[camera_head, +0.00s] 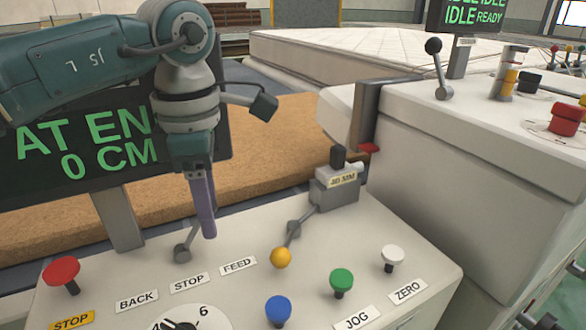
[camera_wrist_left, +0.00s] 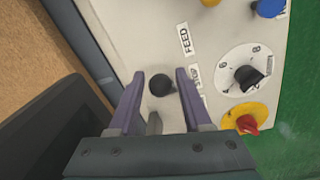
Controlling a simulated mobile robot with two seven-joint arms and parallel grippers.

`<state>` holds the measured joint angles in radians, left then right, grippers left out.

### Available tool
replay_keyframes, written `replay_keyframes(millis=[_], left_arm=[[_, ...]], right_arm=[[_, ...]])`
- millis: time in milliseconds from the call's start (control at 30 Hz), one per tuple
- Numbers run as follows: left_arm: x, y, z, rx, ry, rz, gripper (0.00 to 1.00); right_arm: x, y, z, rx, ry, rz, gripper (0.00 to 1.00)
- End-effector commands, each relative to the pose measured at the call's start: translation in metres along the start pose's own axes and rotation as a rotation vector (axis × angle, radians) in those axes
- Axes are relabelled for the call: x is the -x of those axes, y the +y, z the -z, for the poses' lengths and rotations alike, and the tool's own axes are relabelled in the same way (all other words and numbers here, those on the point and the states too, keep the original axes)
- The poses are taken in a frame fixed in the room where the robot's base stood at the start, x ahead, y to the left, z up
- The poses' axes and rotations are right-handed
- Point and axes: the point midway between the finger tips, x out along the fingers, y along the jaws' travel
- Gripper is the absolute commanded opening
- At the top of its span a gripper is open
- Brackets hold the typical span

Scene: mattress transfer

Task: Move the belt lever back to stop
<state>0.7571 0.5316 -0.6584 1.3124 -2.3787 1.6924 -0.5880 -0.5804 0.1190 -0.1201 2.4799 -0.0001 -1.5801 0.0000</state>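The belt lever (camera_head: 183,253) stands on the pale control panel (camera_head: 240,290) behind the BACK, STOP and FEED labels. Its grey stalk runs up towards my left gripper (camera_head: 206,232), and its top is hidden behind the purple fingers in the head view. The STOP label (camera_head: 189,282) is partly covered by a finger in the wrist view (camera_wrist_left: 195,75). My right gripper is not in view.
A red button (camera_head: 61,270), yellow knob (camera_head: 281,257), blue knob (camera_head: 278,309), green knob (camera_head: 341,280) and white knob (camera_head: 392,257) crowd the panel. A dial (camera_wrist_left: 243,70) sits nearby. A dark display (camera_head: 70,155) stands behind my left arm; a grey block (camera_head: 336,190) stands at the panel's rear.

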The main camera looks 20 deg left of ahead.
Motion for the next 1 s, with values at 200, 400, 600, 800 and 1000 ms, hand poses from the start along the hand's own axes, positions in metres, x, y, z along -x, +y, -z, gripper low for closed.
replay_keyframes(millis=[200, 400, 600, 800, 1000], left_arm=[[0.0003, 0.0001, 0.0000, 0.000, 0.000, 0.000, 0.23], [0.0004, 0.0000, 0.0000, 0.000, 0.000, 0.000, 0.01], [0.0004, 0.0000, 0.0000, 0.000, 0.000, 0.000, 0.00], [0.0005, 0.0000, 0.0000, 0.000, 0.000, 0.000, 0.00], [0.0006, 0.0000, -0.0001, 0.000, 0.000, 0.000, 0.00]], right_arm=[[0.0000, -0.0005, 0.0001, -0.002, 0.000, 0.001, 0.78], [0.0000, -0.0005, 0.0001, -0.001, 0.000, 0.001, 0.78], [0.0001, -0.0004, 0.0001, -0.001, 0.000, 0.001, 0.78], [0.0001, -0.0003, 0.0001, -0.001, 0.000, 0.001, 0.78], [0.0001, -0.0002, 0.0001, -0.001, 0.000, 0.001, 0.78]])
